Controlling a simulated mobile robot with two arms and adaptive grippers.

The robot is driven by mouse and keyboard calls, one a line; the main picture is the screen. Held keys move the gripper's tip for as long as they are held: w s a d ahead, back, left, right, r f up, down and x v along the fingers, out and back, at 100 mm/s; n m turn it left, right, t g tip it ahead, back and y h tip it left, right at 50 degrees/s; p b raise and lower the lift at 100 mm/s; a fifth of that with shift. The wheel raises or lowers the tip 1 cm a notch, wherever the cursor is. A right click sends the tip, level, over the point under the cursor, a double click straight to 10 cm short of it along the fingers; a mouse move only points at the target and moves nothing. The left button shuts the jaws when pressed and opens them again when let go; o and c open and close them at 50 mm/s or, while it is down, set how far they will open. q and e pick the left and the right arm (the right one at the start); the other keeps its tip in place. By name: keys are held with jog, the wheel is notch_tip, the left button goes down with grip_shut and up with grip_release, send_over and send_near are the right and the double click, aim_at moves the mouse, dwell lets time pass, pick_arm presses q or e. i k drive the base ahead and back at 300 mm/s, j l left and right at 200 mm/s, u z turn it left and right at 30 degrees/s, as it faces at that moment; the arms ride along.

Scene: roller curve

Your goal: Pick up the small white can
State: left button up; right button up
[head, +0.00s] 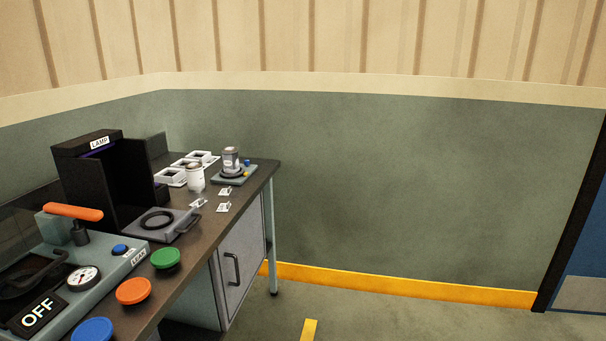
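A small white can (195,178) stands upright on the dark workbench, towards its far end. Its top looks brownish-grey. It stands just in front of white square trays and to the left of a device with a grey cylinder. Neither of my grippers shows in the head view, so their state cannot be seen.
The workbench (204,236) holds a black lamp box (90,185), a grey plate with a ring (160,223), white trays (171,177), a grey cylinder device (231,162), small labels (223,207), a leak tester (80,274) and coloured buttons (165,258). Open floor lies right.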

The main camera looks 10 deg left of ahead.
aim_at(194, 170)
jog(key=i+u, duration=0.1)
jog(key=i, duration=0.5)
jog(key=i+l+u, duration=0.1)
jog(key=i, duration=0.45)
jog(key=i+l, duration=0.15)
jog(key=i, duration=0.45)
jog(key=j+u, duration=0.05)
